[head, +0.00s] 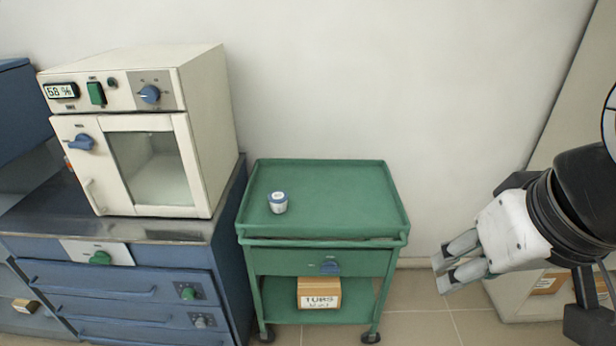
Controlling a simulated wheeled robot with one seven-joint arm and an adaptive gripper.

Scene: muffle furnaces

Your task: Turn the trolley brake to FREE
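The green trolley (325,180) stands right of the blue cabinet, with a raised rim around its top. A blue knob (329,267), which may be the brake, sits on the trolley's front panel, right of the middle. Its markings are too small to read. Two dark castors (371,337) show at the trolley's feet. My gripper (441,274) is in the air right of the trolley, pointing left, apart from the knob. Its two fingers look parallel with a small gap and nothing between them.
A cream furnace (145,130) stands on the blue cabinet (120,280) at left. Bare floor (420,325) lies right of the trolley.

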